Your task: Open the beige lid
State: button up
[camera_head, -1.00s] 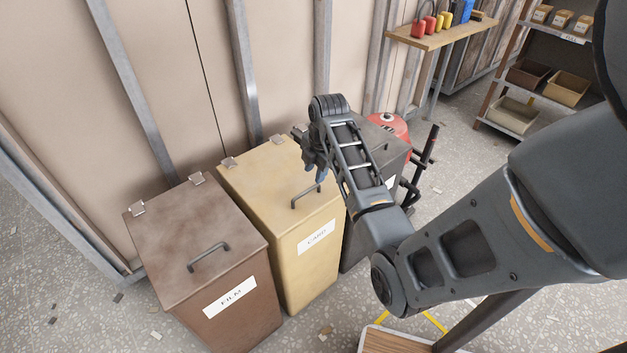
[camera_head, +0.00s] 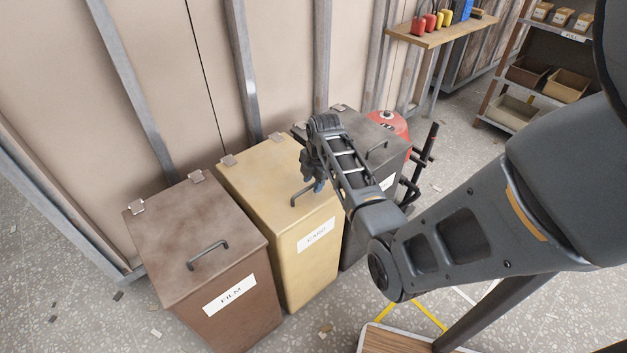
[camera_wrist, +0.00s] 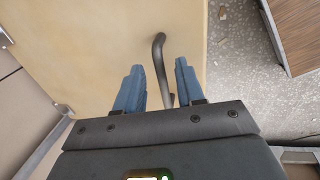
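The beige bin's lid (camera_head: 262,178) is shut flat in the head view, with hinges on its wall side and a "CARD" label (camera_head: 316,235) on its front. Its dark bar handle (camera_head: 298,195) is near the front edge. My gripper (camera_head: 318,186) is just above the handle's right part. In the wrist view, the lid (camera_wrist: 110,40) lies below my gripper (camera_wrist: 158,80). Its two blue fingers are apart, and the dark handle (camera_wrist: 159,60) shows in the gap between them. I cannot tell whether the fingers touch it.
A brown bin (camera_head: 195,235) labelled "FILM" stands close on the left. A dark grey bin (camera_head: 385,135) stands on the right, with a red rounded object (camera_head: 388,122) behind it. A wall with metal posts (camera_head: 250,90) runs behind. Speckled floor lies in front.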

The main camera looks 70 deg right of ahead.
grip_shut()
dwell(0.4)
